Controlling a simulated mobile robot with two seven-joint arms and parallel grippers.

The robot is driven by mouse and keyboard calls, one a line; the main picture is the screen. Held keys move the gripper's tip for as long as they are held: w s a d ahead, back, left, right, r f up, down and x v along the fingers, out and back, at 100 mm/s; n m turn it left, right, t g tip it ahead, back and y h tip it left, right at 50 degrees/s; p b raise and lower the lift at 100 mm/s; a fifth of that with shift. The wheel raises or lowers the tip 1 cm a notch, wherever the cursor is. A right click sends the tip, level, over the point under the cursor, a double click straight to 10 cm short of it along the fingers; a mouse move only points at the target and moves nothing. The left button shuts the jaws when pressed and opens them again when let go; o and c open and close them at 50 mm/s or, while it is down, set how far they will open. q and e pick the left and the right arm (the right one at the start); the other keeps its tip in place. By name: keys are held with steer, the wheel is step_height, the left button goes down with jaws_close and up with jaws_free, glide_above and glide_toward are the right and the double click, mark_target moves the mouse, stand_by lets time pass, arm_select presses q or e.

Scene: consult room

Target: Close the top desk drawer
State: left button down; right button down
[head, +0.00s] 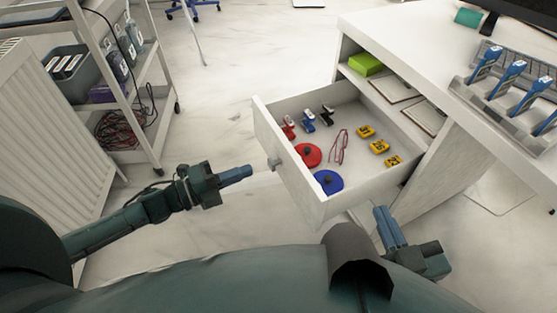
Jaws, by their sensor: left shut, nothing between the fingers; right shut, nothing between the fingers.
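The top desk drawer (292,190) stands pulled out of the white desk (410,40), its front facing left toward my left arm. A small grey handle (274,162) sits on the drawer front. My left gripper (248,171) is shut and empty, its tip close to the handle; I cannot tell whether it touches. My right gripper (384,216) is shut and empty, beside the drawer's near side and partly below it. Inside the drawer lie a red round item (308,155), a blue round item (328,181), glasses (340,146) and several yellow blocks (379,146).
An open shelf in the desk holds a green box (366,63) and flat notebooks (396,88). A rack with blue-handled devices (510,75) stands on the desktop. A white cart (128,75) with cables and boxes stands at left. The floor (240,60) between cart and desk is clear.

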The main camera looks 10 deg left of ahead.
mark_target(289, 155)
arm_select(q)
steer(key=b+x, duration=0.1)
steer(key=x, duration=0.7)
steer(key=shift+w+d, duration=0.2)
steer(key=shift+d, duration=0.15)
steer(key=shift+w+d, duration=0.1)
steer(key=shift+d, duration=0.1)
arm_select(e)
steer(key=shift+s+a+n+t+y, duration=0.1)
steer(key=shift+a+n+t+y, duration=0.3)
steer(key=shift+t+y, duration=0.15)
